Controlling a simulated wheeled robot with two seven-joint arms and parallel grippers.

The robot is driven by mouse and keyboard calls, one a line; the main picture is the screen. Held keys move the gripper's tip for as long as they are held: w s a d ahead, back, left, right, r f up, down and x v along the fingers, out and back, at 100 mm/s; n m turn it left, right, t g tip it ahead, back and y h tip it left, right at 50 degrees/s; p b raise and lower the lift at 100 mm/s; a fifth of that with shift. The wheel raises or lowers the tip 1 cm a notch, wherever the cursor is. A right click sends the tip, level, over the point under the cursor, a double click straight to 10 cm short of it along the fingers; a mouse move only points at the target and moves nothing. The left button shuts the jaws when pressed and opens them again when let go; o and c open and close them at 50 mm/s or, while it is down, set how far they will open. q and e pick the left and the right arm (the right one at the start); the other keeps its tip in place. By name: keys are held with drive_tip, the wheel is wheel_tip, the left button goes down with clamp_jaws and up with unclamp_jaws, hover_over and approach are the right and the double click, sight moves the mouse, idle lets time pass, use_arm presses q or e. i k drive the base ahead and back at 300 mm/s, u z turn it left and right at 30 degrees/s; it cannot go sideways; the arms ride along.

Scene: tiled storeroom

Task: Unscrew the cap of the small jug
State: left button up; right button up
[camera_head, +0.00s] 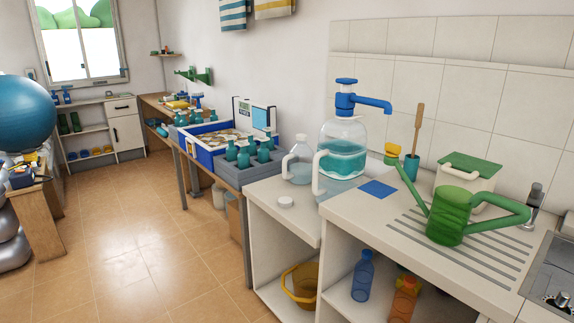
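A small clear jug (298,167) with a pale handle stands upright on the lower white counter, left of a larger clear jug. Its narrow neck points up; no distinct cap shows on it, though it is too small to be certain. A round white cap-like disc (286,202) lies flat on the counter in front of the small jug, apart from it. The large jug (343,150) holds teal liquid and has a blue pump (346,97) on top. Neither of my grippers is in view.
A green watering can (447,217) stands on the ribbed drainboard at right, by a white bin with a green lid (470,174). A blue square (378,189) lies near the large jug. A grey crate of teal bottles (245,174) is left of the small jug. The tiled floor (130,250) is clear.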

sight(300, 157)
drive_tip(key=u, duration=0.4)
drive_tip(key=k, duration=1)
drive_tip(key=u, duration=1.05)
drive_tip(key=i, duration=3.1)
drive_tip(key=z, duration=1.2)
drive_tip(key=i, duration=1.3)
drive_tip(key=z, duration=1.3)
